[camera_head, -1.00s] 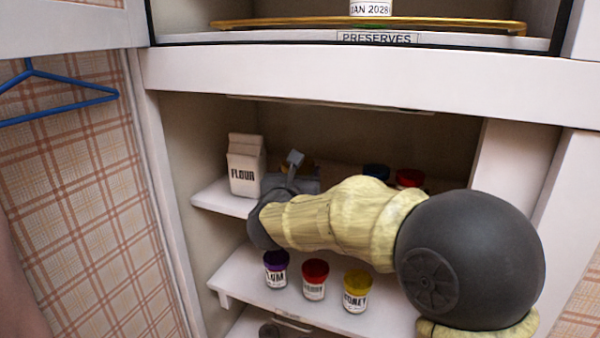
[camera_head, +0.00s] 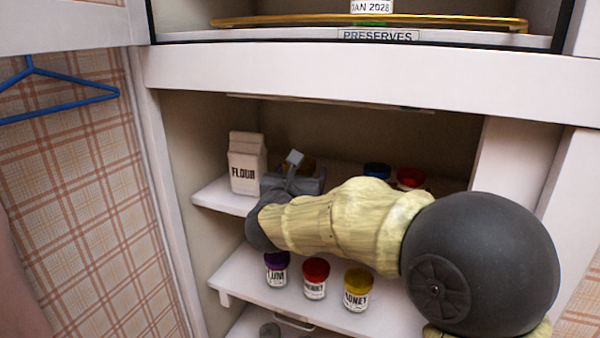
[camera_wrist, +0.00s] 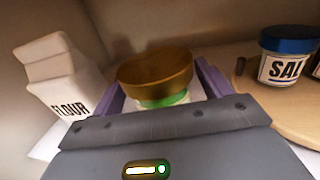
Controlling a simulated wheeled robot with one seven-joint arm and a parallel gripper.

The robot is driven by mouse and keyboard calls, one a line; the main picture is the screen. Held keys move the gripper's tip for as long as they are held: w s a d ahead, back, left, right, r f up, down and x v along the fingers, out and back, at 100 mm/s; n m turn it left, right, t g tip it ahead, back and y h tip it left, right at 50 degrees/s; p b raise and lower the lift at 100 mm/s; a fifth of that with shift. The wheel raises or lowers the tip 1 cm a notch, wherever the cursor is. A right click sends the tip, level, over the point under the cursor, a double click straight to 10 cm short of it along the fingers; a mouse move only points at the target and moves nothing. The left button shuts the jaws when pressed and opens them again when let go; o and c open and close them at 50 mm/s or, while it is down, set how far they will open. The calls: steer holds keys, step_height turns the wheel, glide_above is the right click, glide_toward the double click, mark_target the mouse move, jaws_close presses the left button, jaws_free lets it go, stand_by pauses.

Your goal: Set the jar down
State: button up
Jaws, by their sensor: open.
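A jar with a brown-gold lid (camera_wrist: 155,70) and a green band stands between the two purple fingers of my gripper (camera_wrist: 160,92) in the wrist view. The fingers are open, one on each side of the jar. Its lower part is hidden by the gripper body, so I cannot see its base meet the shelf. In the head view my gripper (camera_head: 297,180) is inside the middle shelf bay, just right of the flour carton, and mostly hides the jar.
A flour carton (camera_head: 246,163) stands close left of my gripper. A blue-lidded salt jar (camera_wrist: 285,55) stands to the right on a round wooden board (camera_wrist: 262,95). Plum (camera_head: 276,270), red-lidded (camera_head: 315,278) and honey (camera_head: 357,290) jars stand on the shelf below my arm.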

steer(key=s+a+b, duration=0.1)
steer(key=s+a, duration=0.1)
steer(key=s, duration=0.8)
steer(key=shift+s+b, duration=0.35)
steer(key=shift+s, duration=0.05)
steer(key=shift+c, duration=0.5)
stand_by(0.4)
